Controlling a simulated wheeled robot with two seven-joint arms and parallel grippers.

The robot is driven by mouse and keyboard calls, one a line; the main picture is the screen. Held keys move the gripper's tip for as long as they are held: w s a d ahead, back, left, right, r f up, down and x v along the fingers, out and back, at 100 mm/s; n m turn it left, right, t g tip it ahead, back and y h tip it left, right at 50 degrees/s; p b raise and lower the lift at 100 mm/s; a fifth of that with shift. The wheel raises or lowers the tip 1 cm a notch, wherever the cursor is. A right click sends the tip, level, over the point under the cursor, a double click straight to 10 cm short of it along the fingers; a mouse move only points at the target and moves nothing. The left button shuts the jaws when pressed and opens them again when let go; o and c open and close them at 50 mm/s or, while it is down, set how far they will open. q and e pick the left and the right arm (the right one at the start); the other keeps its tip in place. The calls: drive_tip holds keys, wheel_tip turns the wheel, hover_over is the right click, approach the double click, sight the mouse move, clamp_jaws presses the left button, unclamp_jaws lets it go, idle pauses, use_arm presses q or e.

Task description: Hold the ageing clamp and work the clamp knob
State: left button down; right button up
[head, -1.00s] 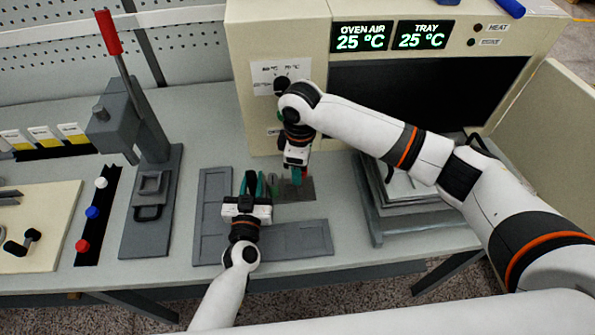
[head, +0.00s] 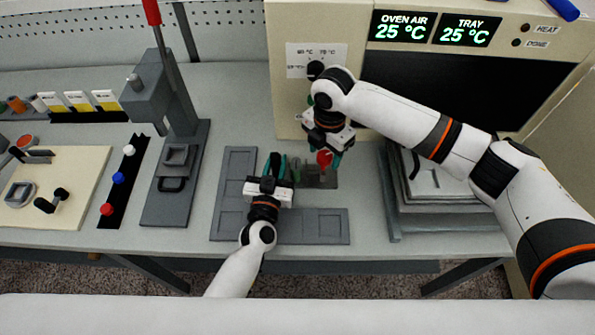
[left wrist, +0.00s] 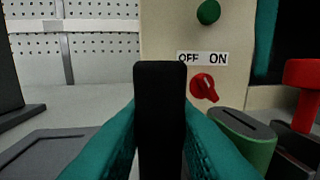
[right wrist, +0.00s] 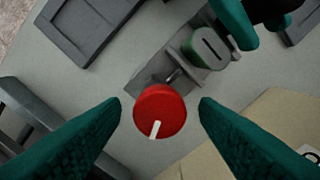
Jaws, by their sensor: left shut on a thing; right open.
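The ageing clamp has a dark grey base (head: 322,179), a green slotted block (right wrist: 211,47) and a red round knob (head: 324,158) with a white mark. The knob (right wrist: 160,110) lies between the open fingers of my right gripper (right wrist: 160,112), with a gap on both sides. My left gripper (head: 275,164) is shut on a black upright bar (left wrist: 160,110) just left of the green block (left wrist: 243,138). I cannot tell how the bar joins the clamp. The red knob also shows at the right in the left wrist view (left wrist: 305,85).
The oven (head: 300,105) stands close behind, with a red OFF/ON switch (left wrist: 203,86) and a green button (left wrist: 208,11). A grey L-shaped tray (head: 228,215) lies under my left arm. Stacked grey trays (head: 455,222) stand right, a lever press (head: 165,205) left.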

drive_tip(key=c, duration=1.1)
drive_tip(key=m, duration=0.6)
drive_tip(key=shift+m, duration=0.3)
drive_tip(key=m, duration=0.6)
drive_tip(key=o, duration=1.1)
